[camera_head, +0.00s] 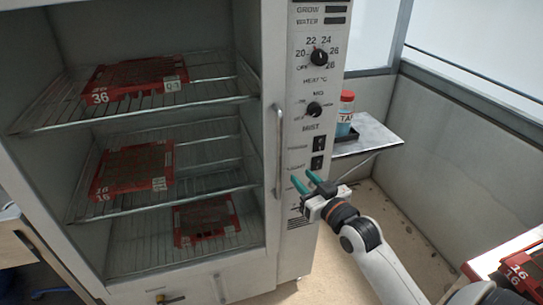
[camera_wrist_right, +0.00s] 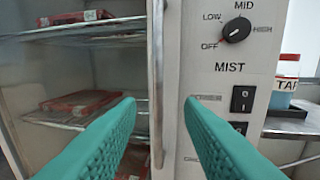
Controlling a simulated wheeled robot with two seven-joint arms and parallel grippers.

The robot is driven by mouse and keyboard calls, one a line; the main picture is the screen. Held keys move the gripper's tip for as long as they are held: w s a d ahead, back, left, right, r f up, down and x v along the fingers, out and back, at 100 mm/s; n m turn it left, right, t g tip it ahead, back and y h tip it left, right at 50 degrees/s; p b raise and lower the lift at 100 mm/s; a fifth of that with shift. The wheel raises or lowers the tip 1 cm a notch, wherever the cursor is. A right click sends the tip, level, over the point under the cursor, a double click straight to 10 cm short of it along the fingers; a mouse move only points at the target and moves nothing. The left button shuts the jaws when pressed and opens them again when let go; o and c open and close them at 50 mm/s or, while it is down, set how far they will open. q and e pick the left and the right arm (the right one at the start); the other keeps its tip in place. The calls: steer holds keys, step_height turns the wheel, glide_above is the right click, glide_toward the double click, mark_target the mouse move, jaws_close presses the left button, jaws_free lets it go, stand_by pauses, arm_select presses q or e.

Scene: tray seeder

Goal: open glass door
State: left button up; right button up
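The glass door (camera_head: 271,105) of the tall grey cabinet looks shut, and the shelves show through its pane. Its vertical bar handle (camera_head: 279,150) runs along the door's right edge. My right gripper (camera_head: 303,178) is open and empty, with teal fingers, just right of the handle's lower part in the head view. In the right wrist view the handle (camera_wrist_right: 156,60) runs upright in the gap between the two fingers (camera_wrist_right: 158,104). It looks ahead of the fingertips, and I see no contact. My left gripper is out of view.
Red trays (camera_head: 140,75) lie on wire shelves (camera_head: 205,92) inside. Right of the door is a control panel with a mist knob (camera_head: 315,109) and switches (camera_head: 318,162). A side shelf (camera_head: 372,135) holds a red-capped bottle (camera_head: 345,112). Another red tray (camera_head: 515,268) is at lower right.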

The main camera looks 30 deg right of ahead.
mark_target(281, 155)
steer(key=w, duration=0.8)
steer(key=w+p, duration=0.1)
steer(key=w, duration=0.3)
steer(key=shift+d+r, duration=0.15)
steer(key=shift+r, duration=0.2)
jaws_close()
